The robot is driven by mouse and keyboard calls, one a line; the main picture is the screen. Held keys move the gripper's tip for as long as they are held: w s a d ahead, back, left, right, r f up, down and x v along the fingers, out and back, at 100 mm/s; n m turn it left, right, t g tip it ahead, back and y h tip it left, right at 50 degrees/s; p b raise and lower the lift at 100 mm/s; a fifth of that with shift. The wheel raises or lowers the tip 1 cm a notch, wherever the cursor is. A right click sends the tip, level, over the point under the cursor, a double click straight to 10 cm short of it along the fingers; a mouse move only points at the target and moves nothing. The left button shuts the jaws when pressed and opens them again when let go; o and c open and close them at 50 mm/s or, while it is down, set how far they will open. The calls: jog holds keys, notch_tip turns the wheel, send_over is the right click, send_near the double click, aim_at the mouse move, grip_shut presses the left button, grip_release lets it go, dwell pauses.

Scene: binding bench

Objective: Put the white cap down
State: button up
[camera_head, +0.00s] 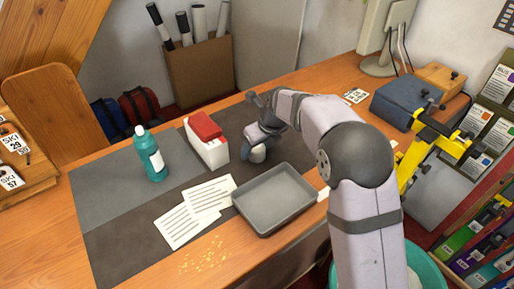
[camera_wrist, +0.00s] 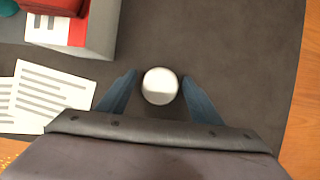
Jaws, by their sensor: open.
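The white cap (camera_wrist: 160,86) is a small round white piece on the dark mat (camera_wrist: 220,45). In the wrist view it sits between the two open fingers of my gripper (camera_wrist: 157,92), with a narrow gap on each side. The wrist view looks from above, so I cannot tell exactly how high the fingers are over the mat.
A red-lidded white box (camera_head: 207,142) stands left of my gripper. A grey tray (camera_head: 274,199) lies in front, with printed sheets (camera_head: 195,211) beside it. A teal bottle (camera_head: 151,155) with a white top stands further left. Bare mat surrounds the cap.

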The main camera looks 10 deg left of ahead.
jog(key=b+v, duration=0.2)
jog(key=v, duration=0.9)
jog(key=shift+d+r, duration=0.15)
jog(key=shift+r, duration=0.2)
jog(key=shift+o, duration=0.6)
jog(key=shift+s+r, duration=0.1)
